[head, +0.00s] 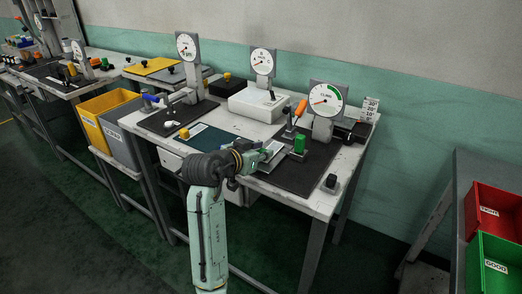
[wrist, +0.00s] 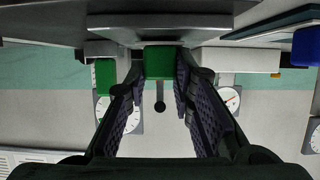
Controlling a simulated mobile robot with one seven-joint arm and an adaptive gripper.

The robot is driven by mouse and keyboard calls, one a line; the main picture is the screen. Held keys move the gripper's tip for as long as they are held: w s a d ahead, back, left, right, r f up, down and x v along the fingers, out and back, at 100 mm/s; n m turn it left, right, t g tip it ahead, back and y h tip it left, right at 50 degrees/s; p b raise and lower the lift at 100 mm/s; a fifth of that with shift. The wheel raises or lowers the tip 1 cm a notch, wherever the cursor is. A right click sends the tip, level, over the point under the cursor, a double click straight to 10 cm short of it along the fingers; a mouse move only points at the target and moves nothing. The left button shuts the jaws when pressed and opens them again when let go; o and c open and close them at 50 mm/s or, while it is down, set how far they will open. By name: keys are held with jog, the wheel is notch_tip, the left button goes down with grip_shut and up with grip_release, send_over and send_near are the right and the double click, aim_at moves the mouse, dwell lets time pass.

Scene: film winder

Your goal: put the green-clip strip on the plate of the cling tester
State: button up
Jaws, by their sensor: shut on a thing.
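The cling tester, with its round dial (head: 326,96), stands at the right of the bench on a dark mat. A green upright piece (head: 300,144) and an orange handle (head: 300,107) are in front of the dial. My gripper (head: 264,152) is low over the mat, left of the green piece. In the wrist view my gripper (wrist: 157,82) is shut on the green clip (wrist: 160,62) of the strip. The strip itself is hard to make out. A pale, flat surface (wrist: 160,33) lies close to the clip; whether they touch is unclear.
Two other dial gauges (head: 187,47) (head: 262,62) stand along the back of the bench. A white box (head: 257,104) stands behind my gripper. A small black block (head: 331,181) is near the front right edge. Red (head: 490,210) and green (head: 497,263) bins are far right.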

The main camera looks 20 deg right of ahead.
jog(key=shift+f, duration=0.15)
jog(key=o, duration=0.9)
jog(key=shift+o, duration=0.2)
jog(key=shift+a+r, duration=0.1)
jog(key=shift+r, duration=0.1)
jog(key=b+v, duration=0.3)
jog(key=v, duration=0.8)
jog(key=shift+s+a, duration=0.3)
jog(key=shift+a+r, duration=0.1)
jog(key=shift+r, duration=0.1)
